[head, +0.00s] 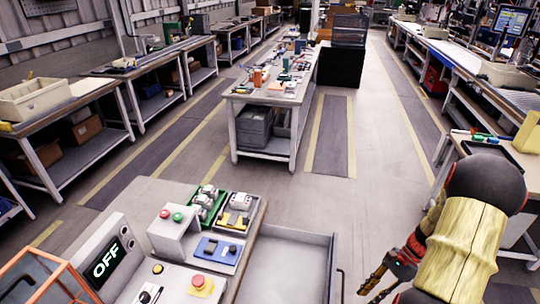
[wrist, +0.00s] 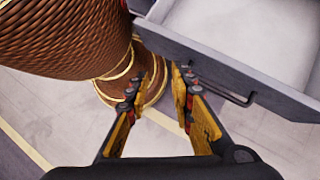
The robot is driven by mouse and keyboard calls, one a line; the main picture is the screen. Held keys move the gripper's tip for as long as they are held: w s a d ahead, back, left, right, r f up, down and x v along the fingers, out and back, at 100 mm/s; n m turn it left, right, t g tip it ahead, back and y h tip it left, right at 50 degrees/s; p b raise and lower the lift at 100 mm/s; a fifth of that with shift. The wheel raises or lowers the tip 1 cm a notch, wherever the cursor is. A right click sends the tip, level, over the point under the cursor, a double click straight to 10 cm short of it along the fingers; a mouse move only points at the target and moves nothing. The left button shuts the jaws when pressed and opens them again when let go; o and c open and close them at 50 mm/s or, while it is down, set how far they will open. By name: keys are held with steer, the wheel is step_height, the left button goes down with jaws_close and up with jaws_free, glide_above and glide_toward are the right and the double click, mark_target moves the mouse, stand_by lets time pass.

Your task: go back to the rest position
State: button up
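My gripper (wrist: 162,80) shows in the wrist view with its two fingers apart and nothing between them. In the head view my gripper (head: 374,284) hangs at the lower right, to the right of the grey drawer (head: 288,262). The drawer is pulled out beside the workstation. In the wrist view the drawer (wrist: 215,62) is at the upper right, and its dark handle (wrist: 232,97) is close to the right finger. I cannot tell whether they touch. The drawer's visible inside looks empty.
The workstation at the lower left holds an OFF display (head: 104,260), a red button (head: 198,281) and small coloured trays (head: 219,249). A long bench (head: 262,98) stands ahead. A right-hand bench (head: 500,150) stands near my arm. The floor (head: 385,170) between is clear.

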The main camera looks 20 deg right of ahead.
steer(key=w+a+r+n+h, duration=0.2)
steer(key=a+r+n+h, duration=0.1)
steer(key=a+r+n, duration=0.4)
steer(key=w+a+r+n+h, duration=0.1)
steer(key=a+r+n+h, duration=0.25)
steer(key=r, duration=0.65)
steer(key=s+a+r+n+t+h, duration=0.1)
steer(key=s+a+r+n+t, duration=0.1)
steer(key=a+r+n+t, duration=0.3)
steer(key=a+r+n, duration=0.4)
steer(key=a+r, duration=0.6)
steer(key=a, duration=0.3)
steer(key=shift+a+t, duration=0.15)
steer(key=shift+t, duration=0.25)
